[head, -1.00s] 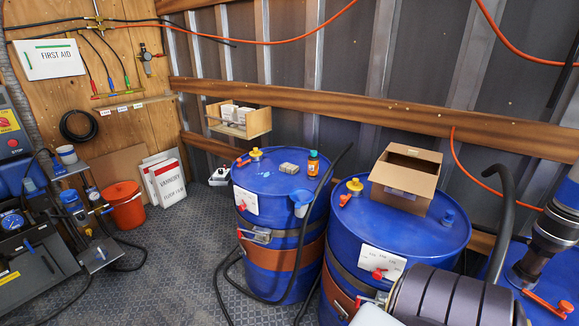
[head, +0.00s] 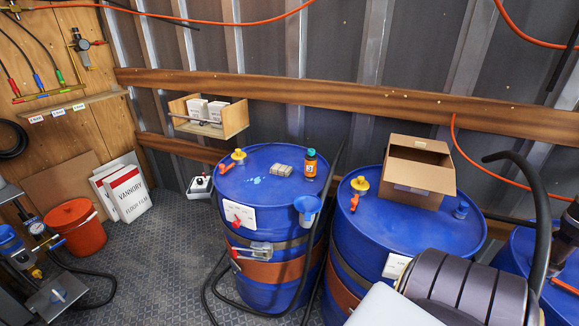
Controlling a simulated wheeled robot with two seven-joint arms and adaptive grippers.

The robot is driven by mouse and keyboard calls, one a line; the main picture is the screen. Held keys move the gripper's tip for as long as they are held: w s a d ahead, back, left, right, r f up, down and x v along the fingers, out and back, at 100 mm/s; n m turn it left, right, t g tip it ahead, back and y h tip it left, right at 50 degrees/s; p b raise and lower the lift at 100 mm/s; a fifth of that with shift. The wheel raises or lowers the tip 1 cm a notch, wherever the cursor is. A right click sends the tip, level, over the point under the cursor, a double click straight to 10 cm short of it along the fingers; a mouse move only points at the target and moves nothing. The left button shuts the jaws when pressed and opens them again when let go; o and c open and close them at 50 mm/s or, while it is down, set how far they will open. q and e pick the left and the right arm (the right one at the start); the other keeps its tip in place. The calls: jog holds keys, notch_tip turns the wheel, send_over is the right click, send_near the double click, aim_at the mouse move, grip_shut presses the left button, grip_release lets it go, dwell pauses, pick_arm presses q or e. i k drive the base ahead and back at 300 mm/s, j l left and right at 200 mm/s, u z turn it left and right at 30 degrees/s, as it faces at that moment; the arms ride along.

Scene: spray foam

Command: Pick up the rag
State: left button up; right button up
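A small folded grey-beige thing (head: 282,170), which looks like the rag, lies on top of the left blue barrel (head: 262,190). Neither of my grippers shows in the head view. A ribbed grey and white part, probably of my own arm, fills the bottom right.
A second barrel (head: 400,232) holds an open cardboard box (head: 417,172). A black hose runs between the barrels. Floor (head: 150,270) is open at left.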

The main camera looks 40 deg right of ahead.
aim_at(277, 169)
jog(key=i+z, duration=0.4)
jog(key=i+j+z, duration=0.25)
jog(key=i+z, duration=0.2)
jog(key=i+j+z, duration=0.4)
jog(key=i+j, duration=0.1)
